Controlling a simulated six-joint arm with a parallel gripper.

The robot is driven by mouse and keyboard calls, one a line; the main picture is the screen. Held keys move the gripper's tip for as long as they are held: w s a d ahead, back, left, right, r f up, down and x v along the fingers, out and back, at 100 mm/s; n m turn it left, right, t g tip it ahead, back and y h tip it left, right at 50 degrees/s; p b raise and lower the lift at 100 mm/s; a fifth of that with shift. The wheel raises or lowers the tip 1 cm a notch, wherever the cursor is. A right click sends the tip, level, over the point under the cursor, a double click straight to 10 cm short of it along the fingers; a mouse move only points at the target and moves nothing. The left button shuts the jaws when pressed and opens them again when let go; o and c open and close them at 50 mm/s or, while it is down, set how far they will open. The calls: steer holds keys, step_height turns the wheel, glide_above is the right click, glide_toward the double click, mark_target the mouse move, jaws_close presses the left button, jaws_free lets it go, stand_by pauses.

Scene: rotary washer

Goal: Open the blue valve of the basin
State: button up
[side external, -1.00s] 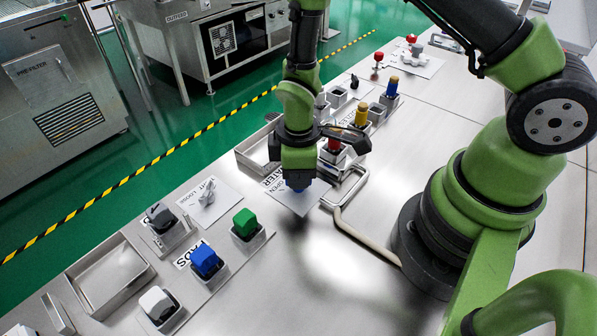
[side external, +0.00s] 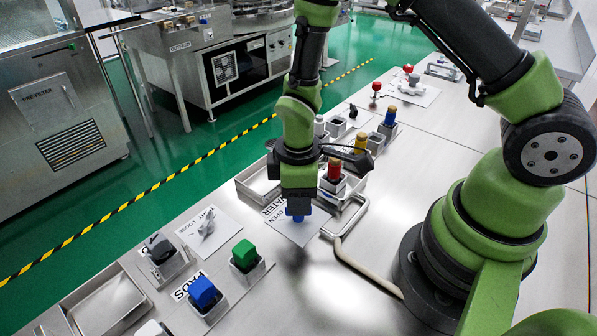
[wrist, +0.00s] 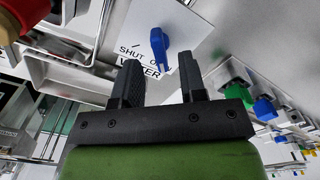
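The blue valve (wrist: 159,45) is a lever handle on a white plate (wrist: 135,22) labelled "SHUT" and "WATER". Its handle points down the wrist picture and covers part of the lettering. My gripper (wrist: 161,78) points toward it with two dark fingers apart and nothing between them. The handle lies just beyond the fingertips, roughly in line with the gap. In the side view my gripper (side external: 298,207) is over the plate, and part of the blue valve (side external: 297,216) shows below it. I cannot tell there whether they touch.
Green (side external: 243,254) and blue (side external: 202,291) blocks sit in holders at the front left.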

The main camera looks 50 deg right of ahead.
step_height(320, 180, up, 8)
steer(key=shift+f, duration=0.25)
steer(key=s+d+r+m+t+y, duration=0.1)
steer(key=s+r+m+t, duration=0.2)
steer(key=s+r+m, duration=0.3)
steer(key=s+d+r+m+t+y, duration=0.1)
steer(key=s+r+m+t, duration=0.3)
steer(key=r, duration=0.9)
steer(key=shift+s+d+r+m, duration=0.15)
steer(key=shift+s+r+m, duration=0.15)
steer(key=shift+s+m, duration=0.75)
